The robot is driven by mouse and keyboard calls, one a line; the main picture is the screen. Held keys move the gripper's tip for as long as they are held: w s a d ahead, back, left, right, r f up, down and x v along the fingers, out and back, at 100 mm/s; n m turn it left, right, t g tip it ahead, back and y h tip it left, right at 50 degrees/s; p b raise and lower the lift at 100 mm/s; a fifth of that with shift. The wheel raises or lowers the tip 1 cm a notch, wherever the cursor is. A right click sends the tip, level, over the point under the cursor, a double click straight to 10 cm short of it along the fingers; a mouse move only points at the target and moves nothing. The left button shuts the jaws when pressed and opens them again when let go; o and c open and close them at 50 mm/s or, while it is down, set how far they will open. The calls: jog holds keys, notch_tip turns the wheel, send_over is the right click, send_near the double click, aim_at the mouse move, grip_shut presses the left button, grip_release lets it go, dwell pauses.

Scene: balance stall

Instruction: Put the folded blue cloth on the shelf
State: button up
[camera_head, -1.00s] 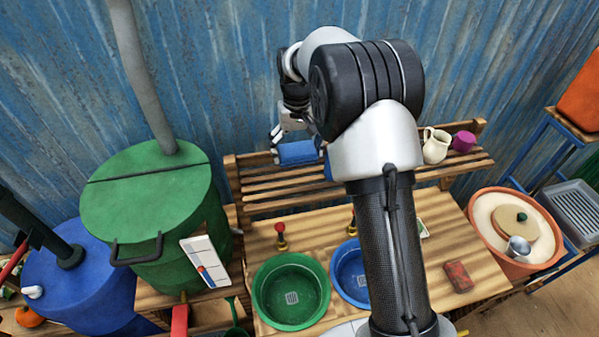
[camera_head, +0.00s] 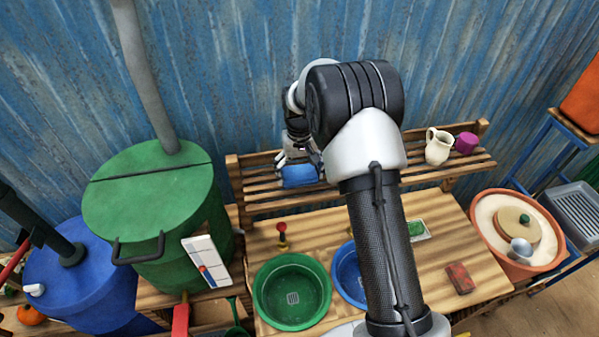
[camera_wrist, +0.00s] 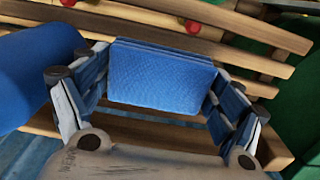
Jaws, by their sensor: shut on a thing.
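The folded blue cloth (camera_head: 299,177) is held in my gripper (camera_head: 297,161) at the left part of the slatted wooden shelf (camera_head: 400,178). In the wrist view the cloth (camera_wrist: 160,80) sits between the two fingers of my gripper (camera_wrist: 161,64), one at each side. The cloth looks level, low over the slats or on them; I cannot tell whether it touches. Wooden slats (camera_wrist: 125,132) show around it in the wrist view. My arm hides part of the shelf's middle in the head view.
A cream jug (camera_head: 438,147) and a purple cup (camera_head: 466,143) stand at the shelf's right end. Another blue object (camera_wrist: 35,75) is close beside the gripper in the wrist view. A green basin (camera_head: 291,291) is on the counter below. A blue corrugated wall (camera_head: 230,70) is behind.

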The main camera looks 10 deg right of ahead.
aim_at(299, 172)
jog(key=o, duration=0.9)
jog(key=shift+f, duration=0.15)
jog(key=s+r+t, duration=0.1)
jog(key=s+r, duration=0.2)
jog(key=r, duration=0.7)
jog(key=s+r, duration=0.3)
jog(key=r, duration=0.8)
jog(key=s+r+t, duration=0.1)
jog(key=s+r, duration=0.5)
jog(key=s, duration=0.4)
jog(key=s+f+t, duration=0.1)
jog(key=s, duration=1.2)
jog(key=s+f+t, duration=0.1)
jog(key=s, duration=0.5)
jog(key=shift+s+d+f+t, duration=0.25)
jog(key=shift+s+f+t, duration=0.05)
jog(key=shift+s, duration=0.1)
